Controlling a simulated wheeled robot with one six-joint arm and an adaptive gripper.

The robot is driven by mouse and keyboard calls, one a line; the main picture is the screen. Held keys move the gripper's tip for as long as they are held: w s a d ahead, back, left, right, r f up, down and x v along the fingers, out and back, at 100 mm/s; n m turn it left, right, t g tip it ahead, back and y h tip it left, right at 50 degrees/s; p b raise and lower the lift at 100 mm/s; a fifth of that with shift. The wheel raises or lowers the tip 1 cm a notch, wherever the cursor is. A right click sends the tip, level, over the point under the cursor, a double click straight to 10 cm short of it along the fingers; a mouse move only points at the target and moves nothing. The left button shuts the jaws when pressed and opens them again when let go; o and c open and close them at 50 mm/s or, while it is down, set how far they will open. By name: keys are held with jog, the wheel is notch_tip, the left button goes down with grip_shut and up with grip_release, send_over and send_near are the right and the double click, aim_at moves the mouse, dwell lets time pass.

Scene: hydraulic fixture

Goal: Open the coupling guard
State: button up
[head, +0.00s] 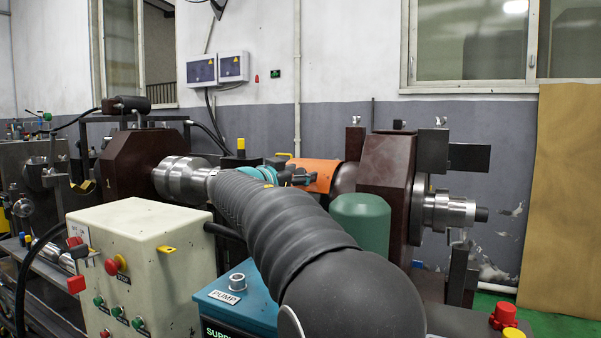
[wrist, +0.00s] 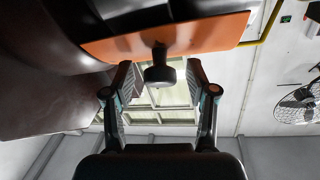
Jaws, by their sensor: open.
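The coupling guard (head: 318,172) is an orange curved cover between the dark red housings in the head view. In the wrist view the guard (wrist: 215,33) spans the top as an orange panel. A black knob (wrist: 160,76) on a short stem sticks out from its edge. My gripper (wrist: 162,84) is open, with one finger on each side of the knob and a visible gap to each. In the head view my gripper (head: 292,177) is at the guard's left edge, partly hidden by my arm, and the knob cannot be made out.
A dark red housing (head: 386,170) stands right of the guard, with a green cylinder (head: 360,222) in front. Another housing (head: 135,165) and a steel shaft (head: 180,180) are on the left. A cream control box (head: 150,235) and a blue pump unit (head: 235,300) stand nearer.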

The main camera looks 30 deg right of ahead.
jog(key=shift+w+d, duration=0.1)
jog(key=shift+d, duration=0.1)
grip_shut()
jog(key=shift+r, duration=0.1)
